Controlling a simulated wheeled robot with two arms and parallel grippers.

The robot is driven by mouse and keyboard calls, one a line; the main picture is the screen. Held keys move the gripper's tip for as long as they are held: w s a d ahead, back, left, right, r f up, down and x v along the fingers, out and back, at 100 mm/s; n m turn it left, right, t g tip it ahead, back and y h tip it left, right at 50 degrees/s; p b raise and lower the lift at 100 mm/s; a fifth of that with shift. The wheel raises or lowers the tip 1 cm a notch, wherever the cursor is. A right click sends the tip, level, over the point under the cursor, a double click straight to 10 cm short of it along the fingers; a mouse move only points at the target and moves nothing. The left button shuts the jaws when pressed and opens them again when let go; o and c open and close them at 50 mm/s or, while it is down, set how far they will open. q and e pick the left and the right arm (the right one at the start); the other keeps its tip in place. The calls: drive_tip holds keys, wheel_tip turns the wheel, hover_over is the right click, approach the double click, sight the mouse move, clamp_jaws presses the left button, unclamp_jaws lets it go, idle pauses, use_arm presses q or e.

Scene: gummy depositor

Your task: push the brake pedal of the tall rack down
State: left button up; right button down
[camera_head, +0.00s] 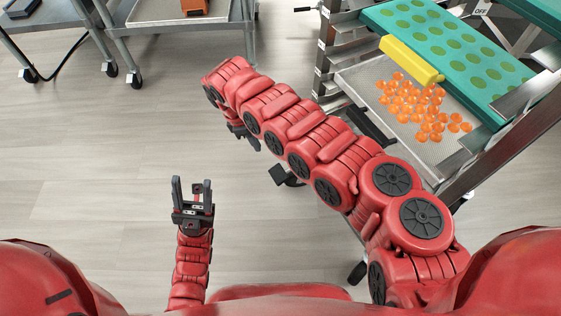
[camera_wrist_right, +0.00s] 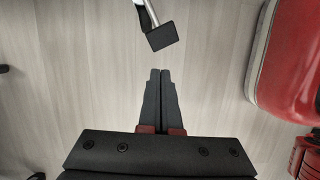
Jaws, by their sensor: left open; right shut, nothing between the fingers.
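The tall rack (camera_head: 322,50) stands at the right in the head view. Its brake pedal (camera_head: 280,174) shows as a black pad low by the floor, partly hidden by my right arm. In the right wrist view the pedal (camera_wrist_right: 162,35) is a black block on a metal lever, just ahead of the fingertips and apart from them. My right gripper (camera_head: 250,142) is shut and empty, and points at the pedal in the right wrist view (camera_wrist_right: 160,72). My left gripper (camera_head: 192,184) is open and empty over bare floor.
The rack holds a mesh tray (camera_head: 364,82) with orange gummies (camera_head: 420,105), a yellow bar (camera_head: 410,60) and a teal mould (camera_head: 450,45). Wheeled carts (camera_head: 180,18) stand at the back left. The floor (camera_head: 90,160) between is clear.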

drive_tip(key=p+v, duration=0.1)
drive_tip(key=v, duration=0.4)
drive_tip(key=shift+r, duration=0.25)
drive_tip(key=shift+s+a, duration=0.1)
drive_tip(key=shift+s, duration=0.05)
